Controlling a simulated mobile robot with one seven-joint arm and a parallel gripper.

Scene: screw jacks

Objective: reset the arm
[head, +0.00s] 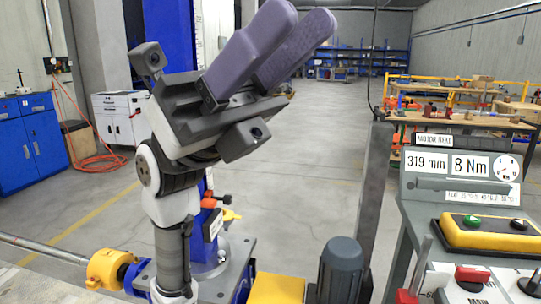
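My arm rises from the lower left of the head view, with my gripper (298,18) raised and tilted up to the right. Its two long purple fingers lie side by side and partly overlap from this side. I cannot tell how wide the gap between them is. I see nothing held at the visible part of the fingers. The gripper hides part of the blue column (172,30) behind it.
Below my gripper are a grey motor (343,268), a yellow block (277,289) and a yellow collar (104,269) on a steel bar. A control panel (462,164) reading 319 mm and 8 Nm stands right, beside a grey post (374,195). Open floor lies behind.

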